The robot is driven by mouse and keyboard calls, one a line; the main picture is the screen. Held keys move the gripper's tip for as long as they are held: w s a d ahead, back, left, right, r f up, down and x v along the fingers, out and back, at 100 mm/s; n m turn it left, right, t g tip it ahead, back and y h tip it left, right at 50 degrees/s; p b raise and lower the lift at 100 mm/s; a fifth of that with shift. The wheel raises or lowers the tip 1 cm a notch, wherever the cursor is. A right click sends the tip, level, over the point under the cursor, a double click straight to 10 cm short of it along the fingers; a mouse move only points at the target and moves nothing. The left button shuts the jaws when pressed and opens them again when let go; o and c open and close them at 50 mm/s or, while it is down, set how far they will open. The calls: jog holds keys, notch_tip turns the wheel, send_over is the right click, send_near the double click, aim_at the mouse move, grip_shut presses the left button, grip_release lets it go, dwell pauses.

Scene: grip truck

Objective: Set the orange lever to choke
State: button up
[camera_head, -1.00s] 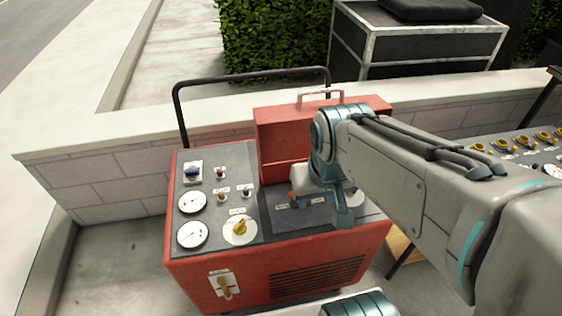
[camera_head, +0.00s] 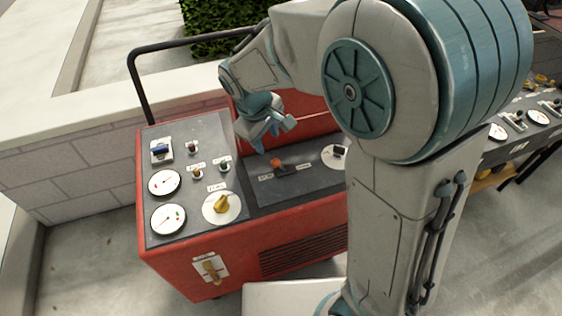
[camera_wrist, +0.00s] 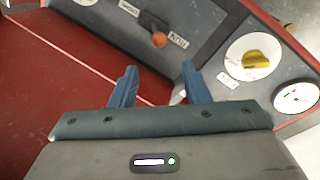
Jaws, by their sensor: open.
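The orange lever (camera_head: 277,163) stands on the dark recessed panel of the red machine (camera_head: 210,275). In the wrist view the lever's orange tip (camera_wrist: 159,40) lies between two white labels, closer to the one reading RUN (camera_wrist: 178,40). The other label (camera_wrist: 129,8) appears to read CHOKE. My gripper (camera_head: 272,138) is open and empty, above the panel and just behind and left of the lever in the head view. In the wrist view my gripper's two blue fingers (camera_wrist: 159,70) point toward the lever, apart from it.
Left of the lever are a yellow knob (camera_head: 221,204), gauges (camera_head: 164,182) and small switches. A white dial (camera_head: 334,156) lies to the right. The raised red box (camera_head: 315,118) stands behind the panel. A black handle bar (camera_head: 142,85) rises at the left.

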aim_at(276, 162)
jog(key=b+x, duration=0.1)
jog(key=x, duration=1.2)
jog(key=shift+s+d+f, duration=0.1)
jog(key=shift+s+d, duration=0.05)
